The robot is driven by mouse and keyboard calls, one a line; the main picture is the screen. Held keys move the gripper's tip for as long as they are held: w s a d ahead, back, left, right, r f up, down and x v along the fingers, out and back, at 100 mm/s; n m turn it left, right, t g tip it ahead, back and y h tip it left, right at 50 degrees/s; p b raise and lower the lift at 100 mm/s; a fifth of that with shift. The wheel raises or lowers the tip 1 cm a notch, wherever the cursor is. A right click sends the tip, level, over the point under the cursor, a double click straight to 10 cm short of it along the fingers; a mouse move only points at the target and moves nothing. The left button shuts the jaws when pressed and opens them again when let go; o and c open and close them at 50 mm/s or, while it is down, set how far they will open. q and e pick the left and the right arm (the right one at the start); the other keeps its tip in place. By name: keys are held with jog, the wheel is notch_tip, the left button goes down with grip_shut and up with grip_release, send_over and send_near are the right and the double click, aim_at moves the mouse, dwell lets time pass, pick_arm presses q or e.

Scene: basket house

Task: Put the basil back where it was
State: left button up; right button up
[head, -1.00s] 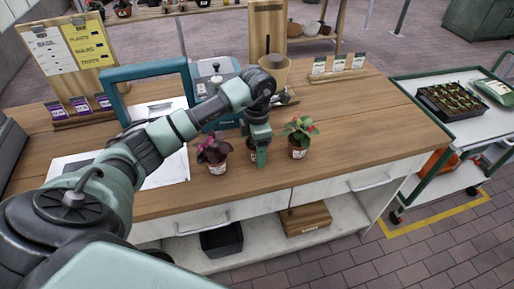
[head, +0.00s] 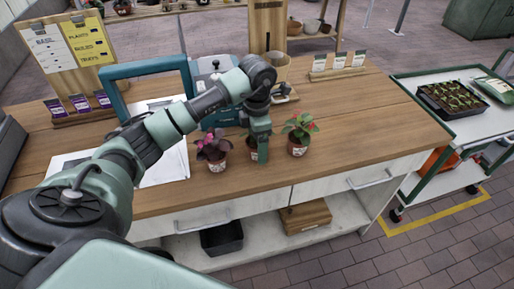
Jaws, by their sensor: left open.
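My left gripper (head: 262,154) is open and points down at the front of the wooden counter (head: 375,132). It stands in front of a small terracotta pot (head: 252,147), hiding most of it and whatever grows in it. I cannot tell if the fingers touch this pot. A pot with dark purple-red leaves (head: 213,148) stands just left of it. A pot with green leaves and red parts (head: 299,130) stands just right. I cannot make out which plant is the basil; it may be the hidden middle one. My right gripper is not in view.
A teal frame (head: 148,70), a scale and a beige pot (head: 276,66) stand behind. Seed packets (head: 338,64) stand at the counter's back right. The counter's right part is clear. A cart with a seedling tray (head: 450,99) stands to the right.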

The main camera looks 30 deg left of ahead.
pick_arm(q)
notch_tip(320, 180, up, 9)
jog(key=shift+f+b, duration=0.1)
jog(key=shift+b, duration=0.6)
jog(key=shift+r, duration=0.7)
